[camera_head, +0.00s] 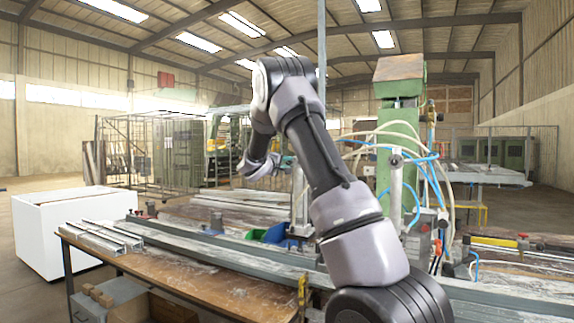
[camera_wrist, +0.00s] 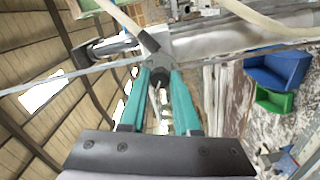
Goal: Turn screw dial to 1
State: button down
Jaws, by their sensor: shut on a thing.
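My gripper (camera_wrist: 160,72) has two teal fingers that come together at their tips in the wrist view. Between the tips is a small grey round piece (camera_wrist: 158,60), which looks like the screw dial; the fingers are shut on it. A thin light rod with a dark grey end runs up and left from it. No number or mark on the dial can be read. In the head view my gripper (camera_head: 287,161) is small, beside the upright metal post of the bench machine, and the dial cannot be made out there.
A blue bin (camera_wrist: 280,68) and a green bin (camera_wrist: 273,100) stand on the bench, right in the wrist view. A green machine column (camera_head: 400,130) with blue and pale hoses stands at right in the head view. Metal profiles (camera_head: 95,236) lie on the wooden bench (camera_head: 215,285).

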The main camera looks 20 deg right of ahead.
jog(key=c, duration=0.6)
grip_release()
jog(key=v, duration=1.1)
jog(key=shift+d, duration=0.1)
